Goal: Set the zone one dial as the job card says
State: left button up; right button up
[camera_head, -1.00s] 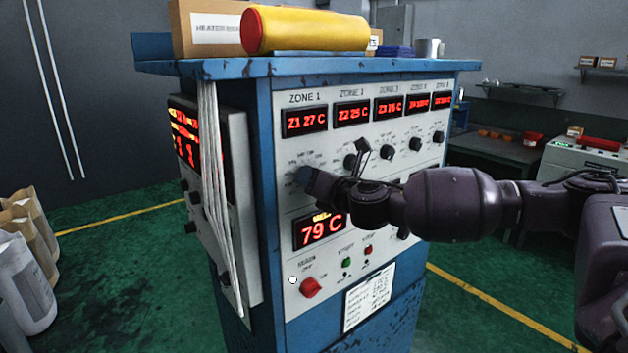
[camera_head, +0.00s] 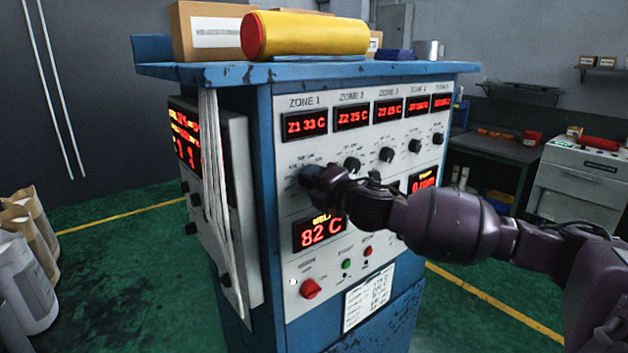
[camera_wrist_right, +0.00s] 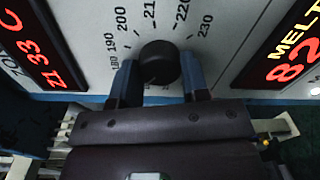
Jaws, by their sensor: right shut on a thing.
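The zone one dial is a round black knob (camera_wrist_right: 158,63) on the pale panel, with a printed scale from about 190 to 230 around it. My right gripper (camera_wrist_right: 157,72) is shut on it, one blue-grey finger on each side. In the head view my right gripper (camera_head: 312,178) hides most of the dial. I cannot make out the dial's pointer mark. My left gripper is not in view.
Other zone dials (camera_head: 387,155) sit to the right on the same panel. The melt display (camera_head: 319,232) reads 82 C. A red knob (camera_head: 310,288) is below. A yellow roll (camera_head: 310,34) lies on the cabinet top. White sacks (camera_head: 25,270) stand at the left.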

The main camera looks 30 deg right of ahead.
jog(key=shift+m, duration=0.5)
jog(key=o, duration=0.9)
jog(key=shift+s, duration=0.1)
jog(key=shift+s+d+r+b, duration=0.15)
jog(key=shift+s+b, duration=0.15)
jog(key=shift+s, duration=1.45)
jog(key=shift+s+d+b, duration=0.15)
jog(key=shift+s+b, duration=0.2)
jog(key=shift+s, duration=1.45)
jog(key=shift+s+d+r+b, duration=0.15)
jog(key=shift+s+b, duration=0.15)
jog(key=shift+s, duration=1.45)
jog(key=shift+f, duration=0.1)
